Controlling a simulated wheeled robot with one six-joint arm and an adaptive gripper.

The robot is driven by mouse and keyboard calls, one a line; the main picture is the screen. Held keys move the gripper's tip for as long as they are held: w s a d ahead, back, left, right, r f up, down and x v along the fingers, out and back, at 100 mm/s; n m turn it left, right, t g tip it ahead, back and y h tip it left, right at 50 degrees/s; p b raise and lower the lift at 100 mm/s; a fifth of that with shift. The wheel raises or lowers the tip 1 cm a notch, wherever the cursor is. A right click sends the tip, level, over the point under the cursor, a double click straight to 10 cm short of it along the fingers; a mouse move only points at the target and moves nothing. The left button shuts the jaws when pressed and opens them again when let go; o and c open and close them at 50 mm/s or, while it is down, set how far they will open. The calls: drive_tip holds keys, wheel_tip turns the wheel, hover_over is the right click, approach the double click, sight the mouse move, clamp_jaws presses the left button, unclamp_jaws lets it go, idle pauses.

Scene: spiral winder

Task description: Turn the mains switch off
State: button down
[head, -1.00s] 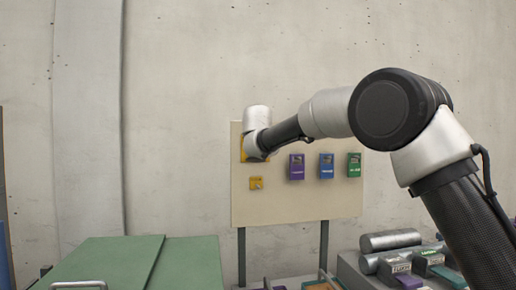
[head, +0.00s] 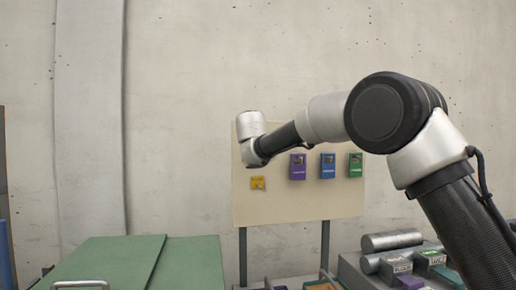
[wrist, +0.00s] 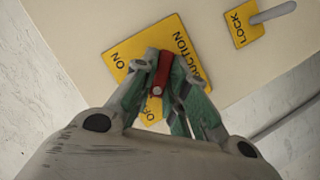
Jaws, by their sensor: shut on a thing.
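The mains switch has a red handle (wrist: 163,70) on a yellow plate (wrist: 125,50) marked ON and OFF, seen in the wrist view. The OFF mark is partly covered by my fingers. My gripper (wrist: 163,72) is shut on the red handle, with a green-grey finger on each side of it. The handle points up in the wrist picture; I cannot tell for sure which mark it is set to. In the head view my wrist hides the switch and my fingertips, at the upper left of the cream panel (head: 300,208).
A yellow LOCK plate (wrist: 240,22) with a grey shackle sits beside the switch. Purple (head: 297,167), blue (head: 328,166) and green (head: 355,165) boxes hang on the panel to the right. A green-topped bench (head: 190,265) stands below left.

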drive_tip(key=c, duration=1.4)
unclamp_jaws()
drive_tip(key=shift+w+d+f, duration=0.2)
drive_tip(key=shift+w+f, duration=0.05)
drive_tip(key=shift+c, duration=0.2)
drive_tip(key=shift+s+r, duration=0.1)
drive_tip(key=v, duration=1.2)
drive_tip(key=shift+a, duration=0.1)
